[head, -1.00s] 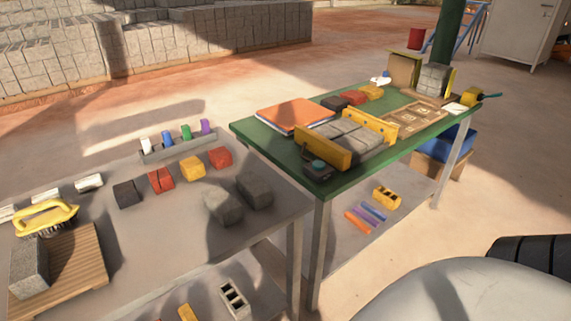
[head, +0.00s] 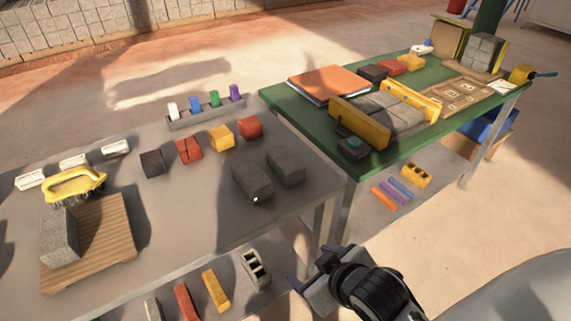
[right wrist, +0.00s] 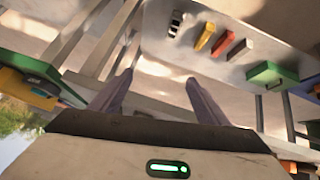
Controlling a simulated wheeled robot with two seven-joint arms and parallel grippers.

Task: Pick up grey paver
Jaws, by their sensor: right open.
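Two dark grey pavers, a front one (head: 252,181) and a rear one (head: 285,166), lie close together near the right end of the grey table (head: 200,215). Another grey block (head: 60,238) stands on a wooden pallet (head: 105,240) at the left. More grey pavers (head: 375,112) sit between yellow plates on the green table. My right gripper (head: 320,267) is open and empty, to the right of the grey table's front edge and apart from the pavers. Its two fingers also show spread in the right wrist view (right wrist: 160,77), with no paver between them. My left gripper is not in view.
A yellow-handled brush (head: 75,184), coloured blocks (head: 220,137) and a rack of coloured pegs (head: 205,115) are on the grey table. The green table (head: 400,155) adjoins its right end. A lower shelf holds a hollow block (head: 256,267) and coloured bars (head: 216,291).

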